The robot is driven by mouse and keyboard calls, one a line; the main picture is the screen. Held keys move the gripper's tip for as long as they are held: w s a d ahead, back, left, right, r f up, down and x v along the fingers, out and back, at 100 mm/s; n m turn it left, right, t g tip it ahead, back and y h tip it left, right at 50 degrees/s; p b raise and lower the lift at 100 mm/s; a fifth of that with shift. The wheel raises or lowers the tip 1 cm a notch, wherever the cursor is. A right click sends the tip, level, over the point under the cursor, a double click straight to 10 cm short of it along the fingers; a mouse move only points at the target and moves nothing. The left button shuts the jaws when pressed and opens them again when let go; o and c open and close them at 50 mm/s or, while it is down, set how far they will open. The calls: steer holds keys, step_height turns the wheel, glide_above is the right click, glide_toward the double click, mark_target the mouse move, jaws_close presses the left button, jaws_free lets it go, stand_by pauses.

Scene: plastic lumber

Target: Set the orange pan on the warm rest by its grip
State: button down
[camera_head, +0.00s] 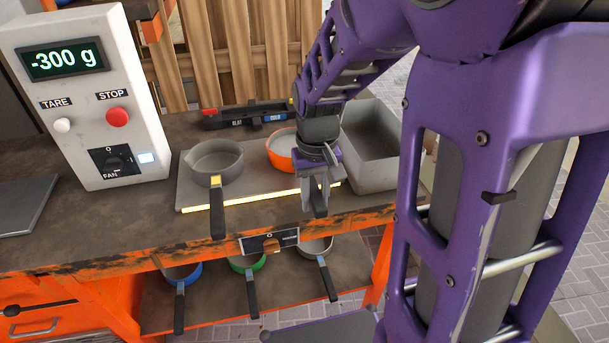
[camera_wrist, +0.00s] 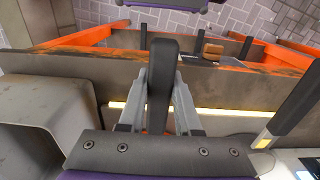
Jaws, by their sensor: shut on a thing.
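The orange pan (camera_head: 281,151) is at the right part of a grey plate (camera_head: 255,192) with a lit yellow front strip. My arm hides part of the pan, and I cannot tell whether it touches the plate. My gripper (camera_head: 318,196) is shut on the pan's dark handle, which points toward the front edge of the bench. In the wrist view the handle (camera_wrist: 162,75) stands between the two fingers of my gripper (camera_wrist: 160,95). No label shows which surface is the warm rest; the plate with the lit strip may be it.
A grey pan (camera_head: 217,165) sits on the plate's left part, its handle over the front edge. A grey bin (camera_head: 372,165) stands close on the right. A scale box (camera_head: 92,95) reads -300 g at left. Several pans, including a green one (camera_head: 246,262), are on the lower shelf.

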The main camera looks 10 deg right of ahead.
steer(key=c, duration=0.5)
jaws_free()
steer(key=shift+s, duration=0.1)
